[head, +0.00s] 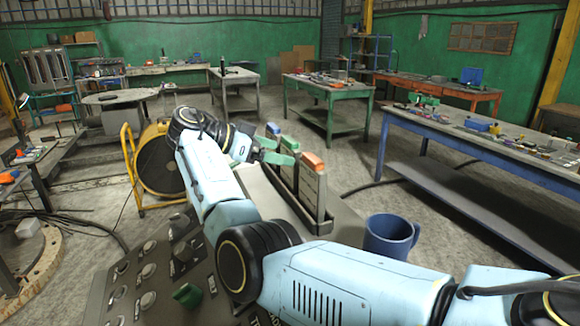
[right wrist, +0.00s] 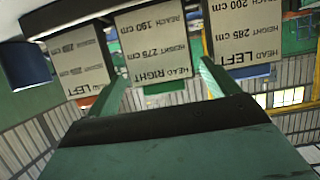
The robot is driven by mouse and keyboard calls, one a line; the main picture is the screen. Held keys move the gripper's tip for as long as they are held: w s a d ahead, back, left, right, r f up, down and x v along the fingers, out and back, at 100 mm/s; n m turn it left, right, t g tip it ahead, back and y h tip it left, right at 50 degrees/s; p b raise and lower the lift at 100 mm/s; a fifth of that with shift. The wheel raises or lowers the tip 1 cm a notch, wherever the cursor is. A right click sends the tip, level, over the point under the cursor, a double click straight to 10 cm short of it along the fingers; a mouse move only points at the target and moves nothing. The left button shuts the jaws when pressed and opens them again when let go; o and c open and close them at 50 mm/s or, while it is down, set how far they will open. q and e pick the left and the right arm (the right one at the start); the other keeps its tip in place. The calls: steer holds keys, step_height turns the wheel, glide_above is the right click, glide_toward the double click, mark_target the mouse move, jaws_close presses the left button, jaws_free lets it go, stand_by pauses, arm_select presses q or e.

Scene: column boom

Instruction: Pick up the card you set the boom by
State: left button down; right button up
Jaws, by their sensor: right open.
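Three upright cards stand in a dark holder (head: 318,224) on the console: one with a blue tab (head: 273,130), one with a green tab (head: 289,145) and one with an orange tab (head: 313,161). My right gripper (head: 272,151) is open at the green-tabbed card. In the right wrist view the cards appear upside down. The middle card (right wrist: 155,42) reads HEAD RIGHT, HEIGHT 275 cm, REACH 190 cm, and the green fingers lie towards its two sides; contact is unclear. The right card (right wrist: 243,35) reads HEAD LEFT, 285 cm, 200 cm. The left card (right wrist: 78,65) also reads HEAD LEFT. My left gripper is out of view.
A blue mug (head: 390,237) stands right of the holder. A control panel (head: 150,280) with several knobs and a green one is at lower left. A yellow-framed reel (head: 157,165) stands behind my right arm. Workbenches (head: 470,145) line the room beyond open floor.

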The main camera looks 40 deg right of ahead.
mark_target(286, 152)
steer(key=shift+p+x, duration=0.75)
steer(key=shift+x, duration=2.4)
steer(key=shift+r, duration=0.15)
steer(key=shift+c, duration=0.2)
steer(key=c, duration=0.6)
